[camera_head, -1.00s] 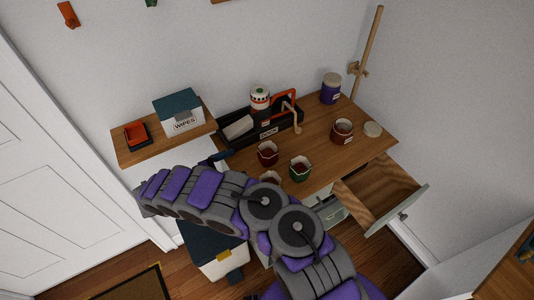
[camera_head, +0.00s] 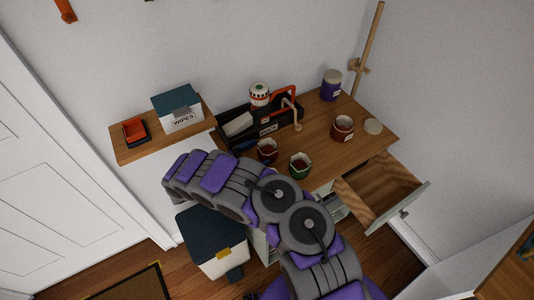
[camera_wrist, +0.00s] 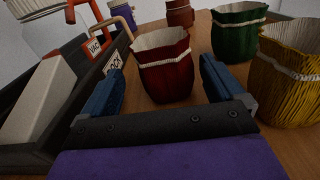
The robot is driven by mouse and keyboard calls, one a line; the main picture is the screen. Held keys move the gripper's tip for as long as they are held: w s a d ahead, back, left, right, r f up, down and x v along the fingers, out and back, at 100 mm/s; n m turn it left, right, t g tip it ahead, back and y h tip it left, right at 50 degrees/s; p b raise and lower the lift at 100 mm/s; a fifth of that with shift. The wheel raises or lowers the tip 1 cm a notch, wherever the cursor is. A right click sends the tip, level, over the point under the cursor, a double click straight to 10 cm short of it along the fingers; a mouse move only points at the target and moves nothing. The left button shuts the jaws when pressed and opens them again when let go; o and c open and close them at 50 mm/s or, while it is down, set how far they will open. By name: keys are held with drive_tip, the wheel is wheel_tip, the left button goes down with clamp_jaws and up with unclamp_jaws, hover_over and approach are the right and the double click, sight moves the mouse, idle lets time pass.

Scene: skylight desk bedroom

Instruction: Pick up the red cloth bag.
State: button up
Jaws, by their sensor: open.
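The red cloth bag (camera_head: 267,153) stands upright on the desk in front of the black tool tray, with a pale stitched rim and an open top. In the wrist view the red bag (camera_wrist: 166,66) stands ahead, between the lines of the two blue fingers. My gripper (camera_wrist: 161,72) is open and empty, with the bag just beyond or between its tips; I cannot tell whether they touch. A green bag (camera_head: 300,166) is to its right. A yellow bag (camera_wrist: 293,68) shows at right in the wrist view; my arm hides it in the head view.
The black tray (camera_wrist: 72,75) with a white block (camera_wrist: 40,97) is close on the left. A brown-red labelled pot (camera_head: 342,129), a purple jar (camera_head: 331,86) and a round lid (camera_head: 373,126) stand farther right. An open drawer (camera_head: 381,192) juts from the desk.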

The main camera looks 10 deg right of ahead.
sight(274, 146)
drive_tip(key=shift+r+b+x, duration=0.15)
drive_tip(key=shift+b+x, duration=0.15)
drive_tip(key=shift+x, duration=1.1)
drive_tip(key=shift+r+b+x, duration=0.2)
drive_tip(key=shift+b+x, duration=0.1)
drive_tip(key=shift+x, duration=1.1)
drive_tip(key=shift+s, duration=0.15)
drive_tip(key=c, duration=1)
